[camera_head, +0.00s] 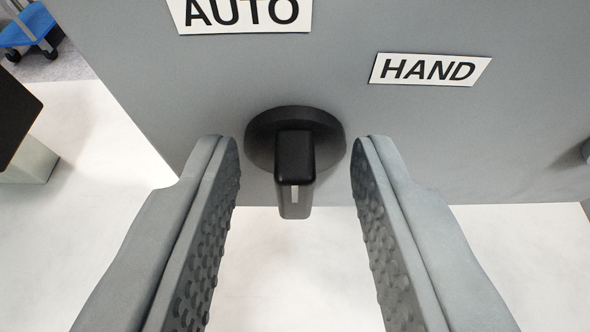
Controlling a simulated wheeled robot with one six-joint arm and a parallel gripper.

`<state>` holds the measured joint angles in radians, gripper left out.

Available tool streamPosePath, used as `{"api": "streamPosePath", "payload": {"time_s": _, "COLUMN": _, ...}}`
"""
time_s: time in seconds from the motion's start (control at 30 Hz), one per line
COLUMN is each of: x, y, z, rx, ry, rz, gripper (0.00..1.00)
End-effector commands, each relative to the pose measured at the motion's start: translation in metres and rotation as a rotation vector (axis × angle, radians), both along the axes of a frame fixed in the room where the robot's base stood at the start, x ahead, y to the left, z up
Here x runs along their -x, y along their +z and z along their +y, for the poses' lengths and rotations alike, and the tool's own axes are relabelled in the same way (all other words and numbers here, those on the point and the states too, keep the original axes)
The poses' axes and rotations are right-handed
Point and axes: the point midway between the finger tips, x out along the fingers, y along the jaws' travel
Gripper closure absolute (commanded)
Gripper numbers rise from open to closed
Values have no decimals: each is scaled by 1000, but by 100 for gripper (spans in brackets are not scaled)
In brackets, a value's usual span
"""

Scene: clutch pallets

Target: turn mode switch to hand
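The mode switch (295,165) is a black rotary knob with a bar handle on a round base, mounted on a grey panel. A light pointer line shows on the end of its handle. The AUTO label (240,14) is above it, cut by the top edge. The HAND label (430,70) is at the upper right of the switch. My gripper (297,155) is open, with one finger on each side of the handle. A clear gap shows on both sides, and neither finger appears to touch the handle.
The grey panel (520,130) fills the upper view. A dark round part (586,151) sits at its right edge. White floor (290,265) lies below. A dark-topped cabinet (25,160) and a blue chair (28,26) stand at the left.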

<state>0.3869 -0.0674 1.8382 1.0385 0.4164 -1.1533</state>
Motion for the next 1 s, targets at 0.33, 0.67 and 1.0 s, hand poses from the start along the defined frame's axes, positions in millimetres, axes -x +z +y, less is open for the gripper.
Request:
{"api": "streamPosePath", "payload": {"time_s": 0.33, "x": 0, "y": 0, "z": 0, "rx": 0, "ry": 0, "rz": 0, "gripper": 100}}
{"api": "streamPosePath", "payload": {"time_s": 0.67, "x": 0, "y": 0, "z": -2, "rx": -63, "ry": 0, "rz": 0, "gripper": 100}}
{"api": "streamPosePath", "payload": {"time_s": 1.0, "x": 0, "y": -1, "z": -9, "rx": -318, "ry": -2, "rz": -1, "gripper": 100}}
